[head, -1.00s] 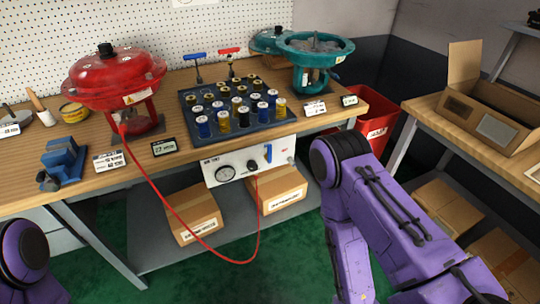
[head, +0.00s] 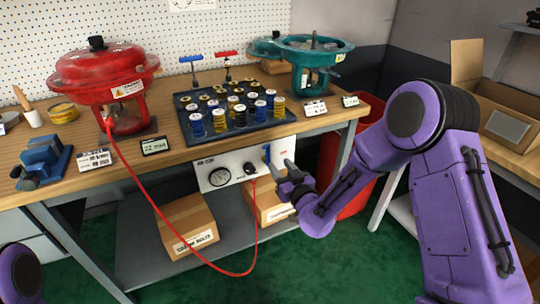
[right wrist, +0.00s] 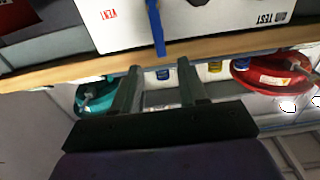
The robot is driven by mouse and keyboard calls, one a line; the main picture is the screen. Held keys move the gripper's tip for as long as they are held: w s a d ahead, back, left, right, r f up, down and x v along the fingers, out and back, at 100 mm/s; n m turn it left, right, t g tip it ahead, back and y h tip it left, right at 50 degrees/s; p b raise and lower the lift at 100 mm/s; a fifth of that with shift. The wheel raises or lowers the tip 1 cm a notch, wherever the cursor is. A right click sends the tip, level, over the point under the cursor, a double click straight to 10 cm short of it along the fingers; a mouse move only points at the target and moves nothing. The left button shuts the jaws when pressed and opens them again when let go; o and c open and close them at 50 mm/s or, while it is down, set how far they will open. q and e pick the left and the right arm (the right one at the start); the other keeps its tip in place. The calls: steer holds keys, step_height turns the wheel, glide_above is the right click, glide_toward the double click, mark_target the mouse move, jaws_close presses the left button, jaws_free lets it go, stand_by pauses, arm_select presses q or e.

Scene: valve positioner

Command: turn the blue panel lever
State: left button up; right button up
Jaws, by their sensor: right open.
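The blue panel lever (head: 267,153) is a thin upright bar on the right part of the white test panel (head: 208,166) under the bench's front edge. My right gripper (head: 281,164) is just right of the lever, partly in front of the panel's right end, with its fingers apart and empty. In the right wrist view, which is upside down, the blue lever (right wrist: 156,28) shows above the two spread fingers (right wrist: 158,78), roughly in line with the gap between them. I see no contact. My left gripper is out of view; only a purple part of that arm shows.
A red hose (head: 170,212) loops from the red actuator (head: 105,78) to the panel. A round gauge (head: 219,176) and a black knob (head: 250,168) sit left of the lever. Cardboard boxes (head: 188,224) stand on the shelf below. A red bin (head: 345,195) stands at right.

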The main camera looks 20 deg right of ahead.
mark_target(268, 151)
steer(key=w, duration=0.8)
steer(key=shift+w+a+f, duration=0.1)
steer(key=shift+w, duration=0.05)
jaws_close()
